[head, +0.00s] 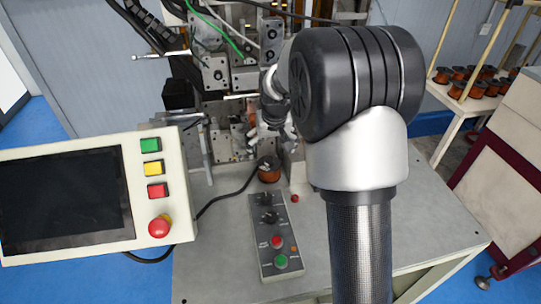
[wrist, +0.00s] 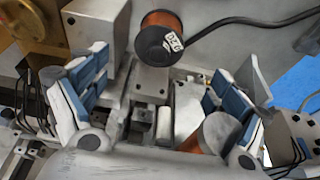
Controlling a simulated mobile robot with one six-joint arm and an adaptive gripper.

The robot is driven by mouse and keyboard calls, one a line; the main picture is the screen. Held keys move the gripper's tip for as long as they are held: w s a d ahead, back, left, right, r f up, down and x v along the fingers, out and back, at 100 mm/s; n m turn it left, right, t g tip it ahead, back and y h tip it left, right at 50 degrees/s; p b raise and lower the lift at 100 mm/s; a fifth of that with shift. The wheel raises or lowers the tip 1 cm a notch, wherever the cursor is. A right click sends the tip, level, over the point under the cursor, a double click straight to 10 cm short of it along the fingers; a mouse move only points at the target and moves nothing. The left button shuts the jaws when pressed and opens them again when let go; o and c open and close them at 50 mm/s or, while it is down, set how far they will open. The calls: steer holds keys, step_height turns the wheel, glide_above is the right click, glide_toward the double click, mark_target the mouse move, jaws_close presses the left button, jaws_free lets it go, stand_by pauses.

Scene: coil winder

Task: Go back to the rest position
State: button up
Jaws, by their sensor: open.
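My gripper (head: 272,122) is at the winding machine, partly hidden behind my own arm in the head view. In the wrist view my gripper (wrist: 162,82) is open, its blue-padded fingers wide apart with nothing held between them. A copper wire spool (wrist: 160,40) with a black end and white label stands beyond the fingertips, apart from them. The same spool appears to be the one on the table (head: 268,172) below the gripper in the head view. Another copper-coloured piece (wrist: 212,135) is beside the right finger, partly hidden.
The winding machine (head: 217,75) rises close around the gripper. A control box (head: 272,235) with knobs and buttons lies on the grey table (head: 215,255). A screen panel (head: 70,195) stands at left. A black cable crosses the table. Shelves with several spools (head: 470,85) stand at right.

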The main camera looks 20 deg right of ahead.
steer(key=shift+v, duration=0.75)
steer(key=shift+a, duration=0.1)
